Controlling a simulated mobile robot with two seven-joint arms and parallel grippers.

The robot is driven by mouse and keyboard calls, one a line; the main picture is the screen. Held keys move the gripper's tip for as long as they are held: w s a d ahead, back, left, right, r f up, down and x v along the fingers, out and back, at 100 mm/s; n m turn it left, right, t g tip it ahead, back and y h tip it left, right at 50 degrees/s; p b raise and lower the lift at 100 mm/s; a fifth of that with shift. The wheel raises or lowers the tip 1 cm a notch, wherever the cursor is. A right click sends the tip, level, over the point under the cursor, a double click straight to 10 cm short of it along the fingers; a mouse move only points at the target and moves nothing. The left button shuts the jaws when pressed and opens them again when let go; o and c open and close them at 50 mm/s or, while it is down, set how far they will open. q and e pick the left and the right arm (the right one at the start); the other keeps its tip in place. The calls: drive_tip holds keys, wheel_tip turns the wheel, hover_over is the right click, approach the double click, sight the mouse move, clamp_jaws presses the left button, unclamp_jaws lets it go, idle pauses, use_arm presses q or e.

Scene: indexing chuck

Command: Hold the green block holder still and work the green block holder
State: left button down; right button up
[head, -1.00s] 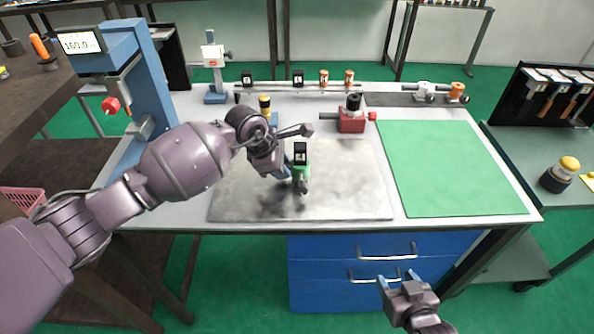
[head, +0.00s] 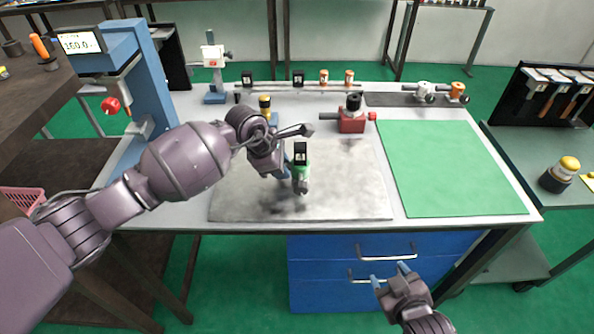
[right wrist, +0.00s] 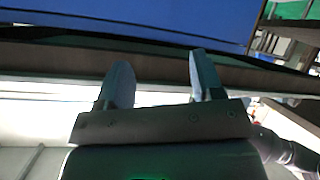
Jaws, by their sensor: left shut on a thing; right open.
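The green block holder (head: 301,170) stands on the grey plate in the middle of the bench, with a dark block showing at its top. My left gripper (head: 286,172) is at its left side and shut on it; the finger contact is partly hidden. My right gripper (head: 390,276) is open and empty, low in front of the blue drawers, well away from the holder. Its two fingers also show apart and empty in the right wrist view (right wrist: 158,85).
The grey plate (head: 350,195) has bare room right of the holder. A green mat (head: 440,165) lies clear at the right. A red fixture (head: 352,120) stands behind. The bench's front edge and the blue drawers (head: 340,290) lie beside my right gripper.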

drive_tip(key=w+a+r+n, duration=0.5)
drive_tip(key=a+r+n, duration=0.2)
drive_tip(key=a+n, duration=0.55)
drive_tip(key=n+t, duration=0.1)
drive_tip(key=n, duration=1.7)
approach(301, 190)
drive_tip(key=shift+m, duration=0.25)
drive_tip(key=shift+x, duration=5.25)
drive_tip(key=shift+c, duration=0.4)
